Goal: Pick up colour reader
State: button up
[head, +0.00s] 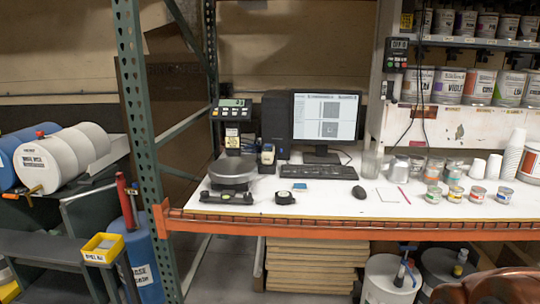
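A small upright pale device with a dark base and a yellowish patch (267,156) stands on the white worktop (330,205), between the scale and the computer. It looks like a hand-held reader, but it is too small for me to be sure that it is the colour reader. A small black rounded item (285,198) lies near the front edge of the worktop; I cannot tell what it is.
A scale (233,170), a level (226,197), a monitor (326,117), a keyboard (318,172) and a mouse (359,192) share the worktop. Small paint cans (455,194) and cups stand right. An orange beam (350,226) edges the front; a green post (140,120) stands left.

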aim_at(268, 154)
jog(key=u, duration=0.4)
jog(key=k, duration=0.45)
jog(key=u, duration=1.55)
jog(key=i, duration=1.3)
jog(key=z, duration=0.65)
jog(key=i, duration=0.85)
jog(key=z, duration=0.65)
